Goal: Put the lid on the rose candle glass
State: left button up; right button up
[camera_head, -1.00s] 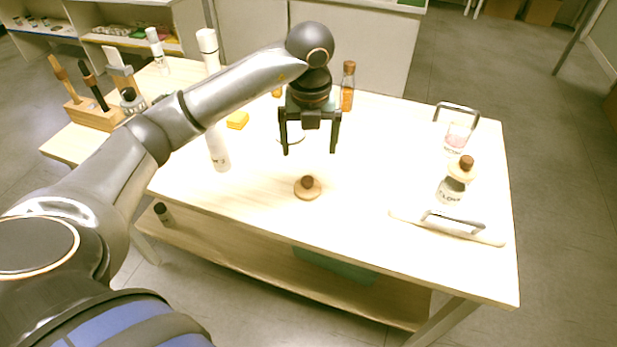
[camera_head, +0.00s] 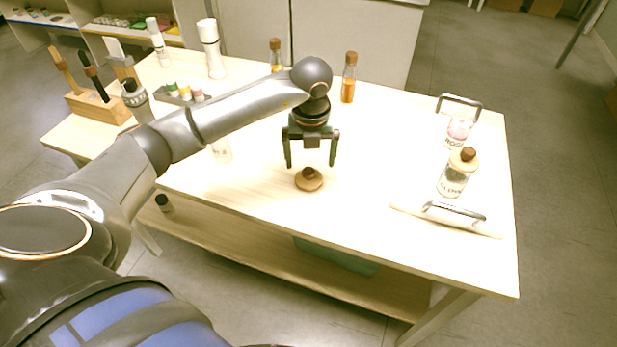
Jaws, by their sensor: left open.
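The rose candle glass (camera_head: 458,131), pink with a "ROSE" label, stands without a lid on the tray at the right of the table. The round wooden lid (camera_head: 309,180) with a dark knob lies on the table near its front middle. My left gripper (camera_head: 311,164) points down with its fingers spread. In the picture its fingertips are just above the lid and to either side of the knob; I cannot tell the exact height gap. A second glass (camera_head: 455,180), labelled with other letters, stands in front of the rose glass and wears a wooden lid with a knob. My right gripper is not in view.
The white tray (camera_head: 404,207) has metal handles at its front and back. Amber bottles (camera_head: 348,85) stand at the back edge. White bottles (camera_head: 211,50) and a wooden tool block (camera_head: 97,107) are at the left. The table between lid and tray is clear.

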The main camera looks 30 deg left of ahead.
aim_at(309, 170)
pick_arm(q)
jog(key=shift+w+a+f, duration=0.1)
jog(key=shift+a+f, duration=0.1)
jog(key=shift+f, duration=1.1)
jog(key=shift+w+a+f, duration=0.1)
jog(key=shift+a+f, duration=0.05)
jog(key=shift+f, duration=1.15)
jog(key=shift+c, duration=0.2)
jog(key=c, duration=1.1)
jog(key=shift+c, duration=0.2)
jog(key=shift+r, duration=0.15)
